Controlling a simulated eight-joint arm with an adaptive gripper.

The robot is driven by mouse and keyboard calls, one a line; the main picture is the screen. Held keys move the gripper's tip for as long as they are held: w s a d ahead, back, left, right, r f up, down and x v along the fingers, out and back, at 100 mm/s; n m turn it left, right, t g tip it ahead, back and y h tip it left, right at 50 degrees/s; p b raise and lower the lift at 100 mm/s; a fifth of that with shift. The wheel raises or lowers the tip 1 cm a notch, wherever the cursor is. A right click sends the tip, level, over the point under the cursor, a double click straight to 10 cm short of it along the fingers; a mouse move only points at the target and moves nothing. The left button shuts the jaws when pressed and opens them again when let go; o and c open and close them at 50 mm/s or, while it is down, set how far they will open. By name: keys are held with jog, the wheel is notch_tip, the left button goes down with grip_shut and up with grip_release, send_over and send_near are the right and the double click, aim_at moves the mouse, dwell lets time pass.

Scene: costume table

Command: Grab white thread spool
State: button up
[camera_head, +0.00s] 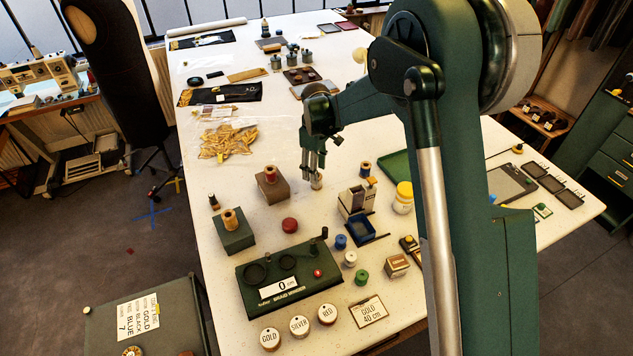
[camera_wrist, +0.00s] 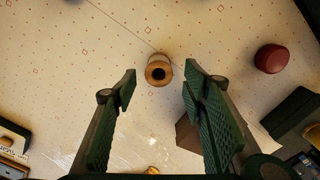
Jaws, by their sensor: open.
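My gripper (camera_head: 314,165) hangs pointing down over the middle of the white table. Its fingers are open and empty, and they also show in the wrist view (camera_wrist: 160,82). A small pale spool (camera_head: 317,182) stands upright right below the fingertips. In the wrist view the spool (camera_wrist: 159,75) shows from above, with a tan top rim and dark centre hole, between the fingertip lines and apart from both. Another white spool (camera_head: 350,259) stands nearer the front of the table, between a blue spool (camera_head: 341,242) and a green spool (camera_head: 361,277).
A brown block (camera_head: 273,191) bearing a red spool stands left of my gripper. A red round lid (camera_head: 289,225) lies in front; it shows right in the wrist view (camera_wrist: 271,59). A stand with a blue tray (camera_head: 361,231) is to the right. A green winder (camera_head: 295,298) fills the front.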

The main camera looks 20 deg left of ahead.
jog(key=shift+f, duration=2.05)
jog(key=c, duration=1)
